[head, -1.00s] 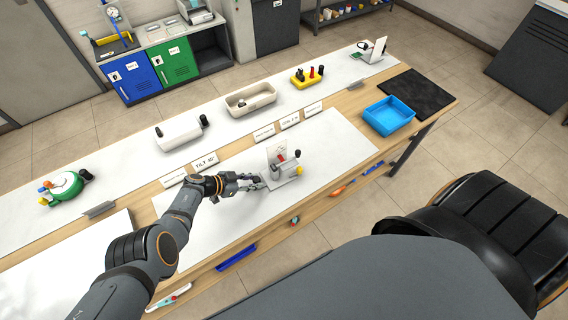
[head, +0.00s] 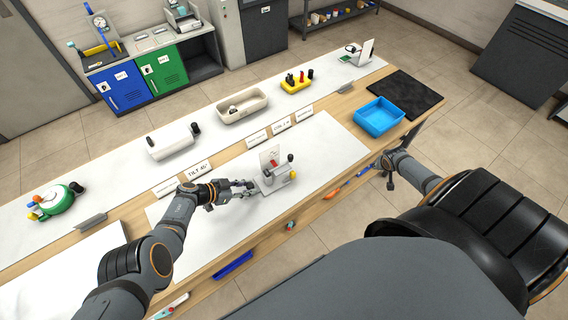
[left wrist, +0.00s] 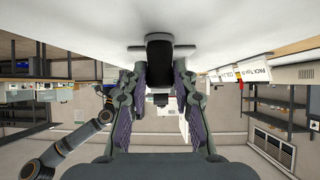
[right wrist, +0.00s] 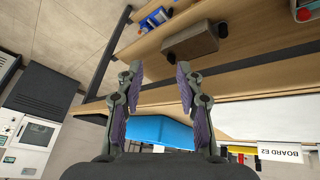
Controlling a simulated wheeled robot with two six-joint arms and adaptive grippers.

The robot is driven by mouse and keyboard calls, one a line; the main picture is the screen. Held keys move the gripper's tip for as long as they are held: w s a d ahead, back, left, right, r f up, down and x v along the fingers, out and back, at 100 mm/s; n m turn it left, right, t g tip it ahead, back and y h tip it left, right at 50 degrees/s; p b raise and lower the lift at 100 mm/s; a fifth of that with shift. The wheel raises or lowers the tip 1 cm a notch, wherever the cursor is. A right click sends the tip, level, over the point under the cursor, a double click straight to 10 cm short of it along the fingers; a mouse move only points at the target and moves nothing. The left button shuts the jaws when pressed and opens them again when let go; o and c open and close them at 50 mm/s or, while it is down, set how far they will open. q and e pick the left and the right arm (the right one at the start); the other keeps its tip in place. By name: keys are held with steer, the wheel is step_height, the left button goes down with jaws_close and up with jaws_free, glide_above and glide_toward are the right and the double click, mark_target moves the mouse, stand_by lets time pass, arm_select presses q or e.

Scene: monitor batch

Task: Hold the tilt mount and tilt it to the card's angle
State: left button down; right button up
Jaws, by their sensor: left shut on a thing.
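The tilt mount (head: 270,158) stands on the white mat, with a pale upright plate, a grey base and red and black knobs. The plate looks close to upright; its exact angle is hard to read. The card (head: 199,170) reading "TILT 45°" stands behind the mat, to the left. My left gripper (head: 250,186) is at the mount's left side, shut on it. The left wrist view shows a black part of the mount (left wrist: 159,52) between the fingers. My right gripper (right wrist: 160,75) is open and empty; in the head view it hangs off the table's right front edge.
A blue tray (head: 381,117) and a black mat (head: 408,93) lie at the right end. Behind are a cream bin (head: 243,108), a yellow holder (head: 297,86) and a white cylindrical device (head: 172,142). A green device (head: 57,201) sits at left. The mat around the mount is clear.

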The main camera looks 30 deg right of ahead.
steer(key=w+a+r+m, duration=0.1)
steer(key=w+a+r, duration=0.1)
steer(key=w+a, duration=0.2)
steer(key=w+a+r+m+y, duration=0.1)
steer(key=w+a+r, duration=0.1)
steer(key=w+a, duration=0.2)
steer(key=w+a+r+m, duration=0.1)
steer(key=w+a+r, duration=0.2)
steer(key=w, duration=0.1)
steer(key=shift+w+a+m+g+y, duration=0.3)
steer(key=shift+w+a+m+y, duration=0.1)
steer(key=w+a+r+m, duration=0.1)
steer(key=w+a+r, duration=0.4)
steer(key=a, duration=0.2)
step_height(320, 180, up, 7)
steer(key=m+g+y, duration=0.3)
glide_above(291, 155)
steer(key=shift+w+d, duration=0.15)
steer(key=shift+w, duration=0.15)
steer(key=shift+s+a+f, duration=0.15)
steer(key=shift+s+a, duration=0.05)
steer(key=shift+s, duration=0.1)
steer(key=shift+f, duration=3.55)
steer(key=shift+c, duration=0.3)
